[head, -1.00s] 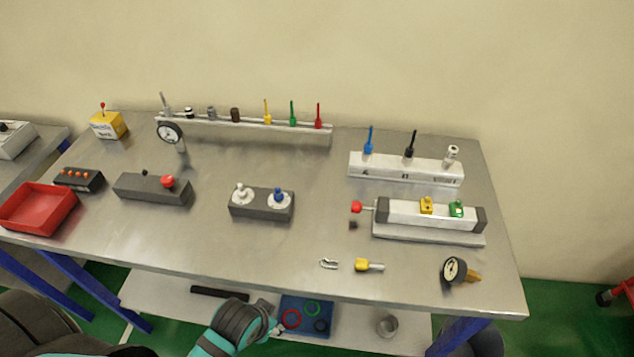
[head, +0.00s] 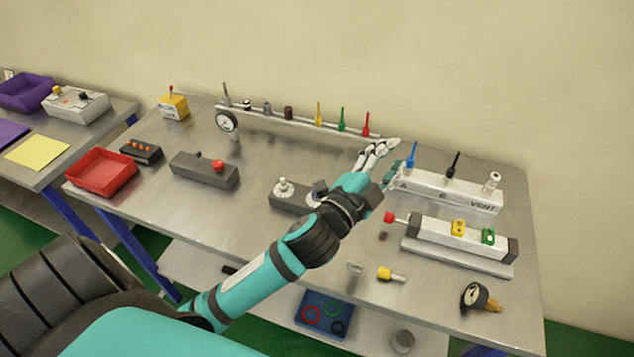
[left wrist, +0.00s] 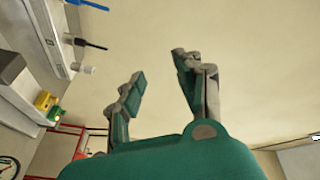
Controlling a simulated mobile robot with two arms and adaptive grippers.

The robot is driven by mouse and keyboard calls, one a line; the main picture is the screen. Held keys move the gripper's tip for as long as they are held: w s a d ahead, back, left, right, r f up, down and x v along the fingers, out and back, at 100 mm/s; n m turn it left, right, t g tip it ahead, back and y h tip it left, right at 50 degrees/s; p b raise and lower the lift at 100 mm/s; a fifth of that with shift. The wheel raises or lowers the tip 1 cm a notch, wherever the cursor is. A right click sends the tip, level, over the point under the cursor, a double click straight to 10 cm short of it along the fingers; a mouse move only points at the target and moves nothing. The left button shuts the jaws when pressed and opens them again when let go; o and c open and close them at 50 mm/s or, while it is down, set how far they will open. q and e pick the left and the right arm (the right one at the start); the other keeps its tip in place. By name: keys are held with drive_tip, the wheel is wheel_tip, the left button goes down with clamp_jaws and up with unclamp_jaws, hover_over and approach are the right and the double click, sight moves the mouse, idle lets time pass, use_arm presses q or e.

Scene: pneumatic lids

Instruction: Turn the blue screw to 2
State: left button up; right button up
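The dark grey block (head: 288,203) with two dials stands mid-table in the head view. The silver screw (head: 283,186) is plain to see. The blue screw (head: 320,187) is largely covered by my left arm, so its setting cannot be read. My left gripper (head: 392,156) is raised beyond the block, near the left end of the white manifold. In the left wrist view its fingers (left wrist: 158,66) are apart with nothing between them. My right gripper is not in view.
The white manifold (head: 446,195) marked A, B and VENT carries a blue plug (head: 411,154) close beside my left gripper. A rail (head: 300,124) with coloured plugs runs along the back. A cylinder unit (head: 460,236) and a loose gauge (head: 476,296) are at right.

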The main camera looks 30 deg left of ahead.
use_arm(q)
drive_tip(key=d+r+m+h, duration=0.8)
drive_tip(key=r+m+h, duration=0.15)
drive_tip(key=m, duration=0.25)
drive_tip(key=s+d+f+m+g+h, duration=0.1)
drive_tip(key=d+m+g+h, duration=0.3)
drive_tip(key=m+g, duration=0.4)
drive_tip(key=s+d+m+g+h, duration=0.25)
drive_tip(key=m+g, duration=0.35)
drive_tip(key=m, duration=0.4)
drive_tip(key=w+a+f+m+g+y, duration=0.35)
drive_tip(key=a+f+m+y, duration=0.45)
drive_tip(key=a+f+y, duration=0.3)
drive_tip(key=a+r+n+g+y, duration=0.2)
drive_tip(key=a+y, duration=0.5)
drive_tip(key=a, duration=1.2)
drive_tip(key=shift+m+t, duration=0.25)
drive_tip(key=shift+m, duration=0.05)
wheel_tip(320, 180, down, 15)
drive_tip(key=p, duration=0.4)
drive_tip(key=shift+s+a+f, duration=0.15)
